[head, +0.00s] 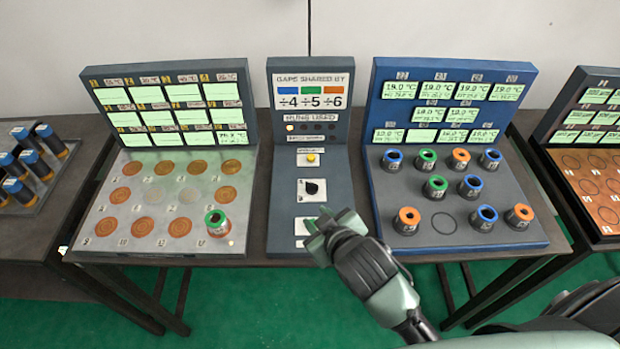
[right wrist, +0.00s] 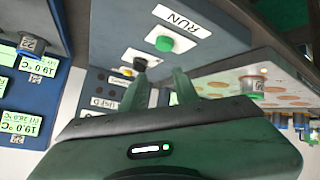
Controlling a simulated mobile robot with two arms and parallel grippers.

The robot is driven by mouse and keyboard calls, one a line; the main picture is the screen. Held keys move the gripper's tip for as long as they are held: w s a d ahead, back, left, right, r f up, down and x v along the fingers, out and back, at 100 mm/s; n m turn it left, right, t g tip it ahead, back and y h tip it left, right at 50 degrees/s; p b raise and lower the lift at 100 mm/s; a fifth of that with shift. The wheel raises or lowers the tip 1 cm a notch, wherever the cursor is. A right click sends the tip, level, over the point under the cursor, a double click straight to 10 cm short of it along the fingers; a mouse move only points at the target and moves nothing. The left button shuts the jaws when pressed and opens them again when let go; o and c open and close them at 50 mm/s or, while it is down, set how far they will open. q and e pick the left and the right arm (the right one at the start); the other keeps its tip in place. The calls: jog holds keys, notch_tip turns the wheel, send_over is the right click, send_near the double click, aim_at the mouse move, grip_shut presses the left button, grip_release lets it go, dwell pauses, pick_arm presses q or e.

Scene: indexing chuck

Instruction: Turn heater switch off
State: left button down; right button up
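The middle grey panel (head: 285,215) carries a black rotary knob (head: 312,189) on a white plate, with a yellow button (head: 311,158) above it. I cannot read which control is marked as the heater switch. My right gripper (head: 322,228) is over the panel's lower front, just below the knob, and hides part of the lowest white plate. In the right wrist view its two fingers (right wrist: 161,84) stand apart with nothing between them. The black knob (right wrist: 140,64) shows beyond one fingertip; contact cannot be told. A green button (right wrist: 164,43) marked RUN is nearby. My left gripper is not in view.
Left of the panel is a metal plate (head: 150,215) with copper discs and one green-topped cylinder (head: 217,223). Right is a blue station (head: 450,238) with several colour-topped cylinders. Tables stand at both sides. The air above the panel is open.

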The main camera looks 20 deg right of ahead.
jog(key=w+a+r+n+t+y, duration=0.3)
jog(key=w+a+r+n, duration=0.2)
jog(key=a+r, duration=0.25)
jog(key=w+a+r+n+t+y, duration=0.45)
jog(key=a+r, duration=0.25)
jog(key=r, duration=0.2)
jog(key=s+a+r+n+g+y, duration=0.25)
jog(key=a+n+g+y, duration=0.3)
jog(key=a+n, duration=0.3)
jog(key=s+a+r+n+g+y, duration=0.1)
jog(key=s+a+n+g+y, duration=0.2)
jog(key=a+n+g+y, duration=0.5)
jog(key=n+g+h, duration=0.5)
jog(key=n+h, duration=0.9)
jog(key=h, duration=0.8)
send_over(312, 183)
notch_tip(312, 183, down, 16)
jog(key=shift+a+f, duration=0.1)
jog(key=shift+f, duration=0.05)
jog(key=shift+d+f, duration=0.1)
jog(key=shift+d, duration=0.15)
notch_tip(312, 183, down, 6)
jog(key=p, duration=0.2)
jog(key=shift+a+p, duration=0.1)
jog(key=shift+p, duration=0.25)
jog(key=shift+f, duration=0.75)
